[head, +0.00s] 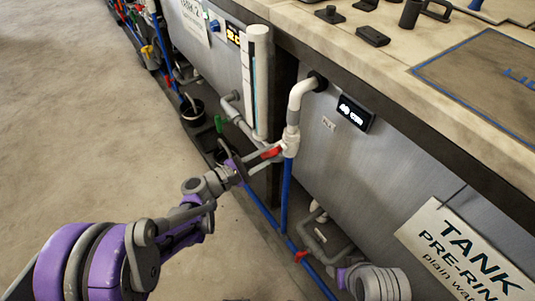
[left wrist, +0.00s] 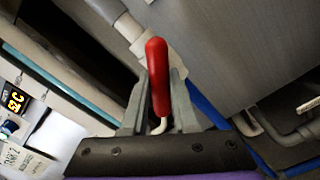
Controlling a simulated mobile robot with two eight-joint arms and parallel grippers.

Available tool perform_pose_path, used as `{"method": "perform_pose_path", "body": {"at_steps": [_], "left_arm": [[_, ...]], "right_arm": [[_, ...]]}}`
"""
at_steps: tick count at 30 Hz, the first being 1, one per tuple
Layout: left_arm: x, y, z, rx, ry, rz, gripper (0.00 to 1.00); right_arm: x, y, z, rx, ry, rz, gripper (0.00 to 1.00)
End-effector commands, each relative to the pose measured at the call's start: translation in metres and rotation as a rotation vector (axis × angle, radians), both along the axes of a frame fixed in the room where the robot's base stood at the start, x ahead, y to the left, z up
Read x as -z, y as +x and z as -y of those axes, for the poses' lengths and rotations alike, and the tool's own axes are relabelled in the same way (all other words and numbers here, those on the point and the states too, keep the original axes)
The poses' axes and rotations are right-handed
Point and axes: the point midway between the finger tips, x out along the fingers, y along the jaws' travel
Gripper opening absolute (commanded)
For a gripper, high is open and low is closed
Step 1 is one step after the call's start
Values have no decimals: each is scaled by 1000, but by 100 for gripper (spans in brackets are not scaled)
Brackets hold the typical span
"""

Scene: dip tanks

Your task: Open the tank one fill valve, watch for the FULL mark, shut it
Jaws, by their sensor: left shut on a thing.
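The red valve handle (head: 271,152) sticks out to the left from the white vertical pipe (head: 291,135), crosswise to it. My left gripper (head: 256,160) is shut on this handle. In the left wrist view the red handle (left wrist: 158,75) stands between the two grey fingers of the left gripper (left wrist: 158,105). The tank wall (head: 350,165) bears a sign reading TANK, PRE-RIN and plain wa, cut off at the frame edge. A small black display (head: 355,113) has lit characters too small to read.
An upright sight tube (head: 257,85) with a white scale stands left of the valve; no FULL mark is legible. A second red handle (head: 301,256) sits low on the blue pipe (head: 286,195). A green handle (head: 219,124) is further left. The floor at left is clear.

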Motion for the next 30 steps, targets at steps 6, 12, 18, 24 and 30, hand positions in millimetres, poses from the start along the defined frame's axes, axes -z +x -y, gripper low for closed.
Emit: {"method": "perform_pose_path", "body": {"at_steps": [6,12,18,24,30], "left_arm": [[0,0,0,0,65,89,0],[0,0,0,1,165,225,0],[0,0,0,1,276,379,0],[0,0,-1,1,379,521,0],[0,0,-1,-1,462,635,0]], "right_arm": [[-2,0,0,0,0,0,57],[-5,-1,0,0,0,1,57],[-9,-1,0,0,0,2,57],[-12,-2,0,0,0,3,57],[-14,-2,0,0,0,4,57]]}}
